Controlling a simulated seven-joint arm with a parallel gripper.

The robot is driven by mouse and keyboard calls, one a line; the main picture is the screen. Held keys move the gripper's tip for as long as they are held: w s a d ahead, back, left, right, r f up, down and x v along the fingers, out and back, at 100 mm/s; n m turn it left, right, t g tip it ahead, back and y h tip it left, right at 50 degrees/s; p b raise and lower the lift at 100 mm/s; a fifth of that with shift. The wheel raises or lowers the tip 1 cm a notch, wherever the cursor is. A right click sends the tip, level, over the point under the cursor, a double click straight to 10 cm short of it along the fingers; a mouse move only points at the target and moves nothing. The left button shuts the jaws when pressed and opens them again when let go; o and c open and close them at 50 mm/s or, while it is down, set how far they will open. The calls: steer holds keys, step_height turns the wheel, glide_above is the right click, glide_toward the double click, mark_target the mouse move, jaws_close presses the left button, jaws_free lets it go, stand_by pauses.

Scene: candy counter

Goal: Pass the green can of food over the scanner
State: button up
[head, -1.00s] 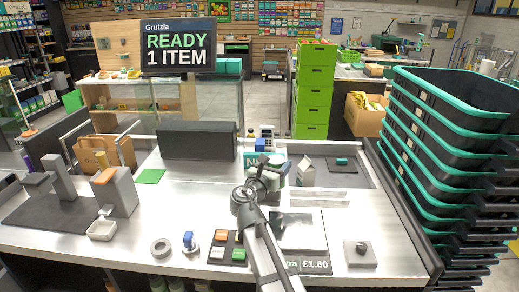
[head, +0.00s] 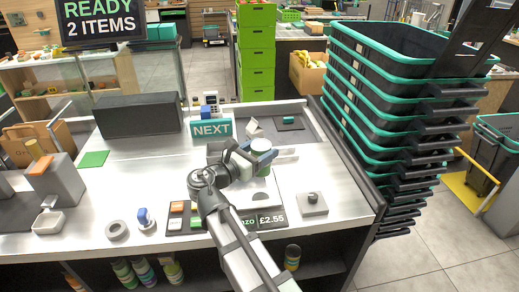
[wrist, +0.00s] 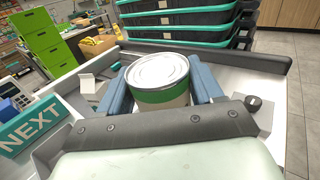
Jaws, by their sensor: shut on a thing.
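The green can (head: 261,146) has a pale lid and a green band. It also shows in the wrist view (wrist: 160,97), upright between the two blue fingers. My gripper (head: 259,155) is shut on it. In the head view the can is at the back part of the scanner plate (head: 266,188), seemingly held above it; the exact height is unclear. My gripper and arm hide part of the scanner. The scanner's front display (head: 271,219) reads £2.55. The hanging screen (head: 98,22) reads READY 2 ITEMS.
A NEXT bar (head: 211,129) and a small white carton (head: 254,127) stand behind the gripper. Stacked black baskets (head: 385,110) rise at the right. A grey block with a knob (head: 312,204) sits right of the scanner. The counter's left middle is largely clear.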

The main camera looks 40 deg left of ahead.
steer(key=shift+s+a+f, duration=0.25)
steer(key=shift+a+f, duration=0.05)
steer(key=shift+f, duration=0.2)
steer(key=shift+s+a+f, duration=0.3)
steer(key=shift+f, duration=0.25)
steer(key=shift+s+a+f, duration=0.25)
steer(key=shift+a+f, duration=0.05)
steer(key=shift+f, duration=0.2)
steer(key=s+a+r, duration=0.3)
steer(key=s+a, duration=0.2)
steer(key=shift+s+a, duration=0.15)
steer(key=shift+s, duration=0.1)
steer(key=shift+r, duration=0.1)
step_height(320, 180, up, 10)
stand_by(0.6)
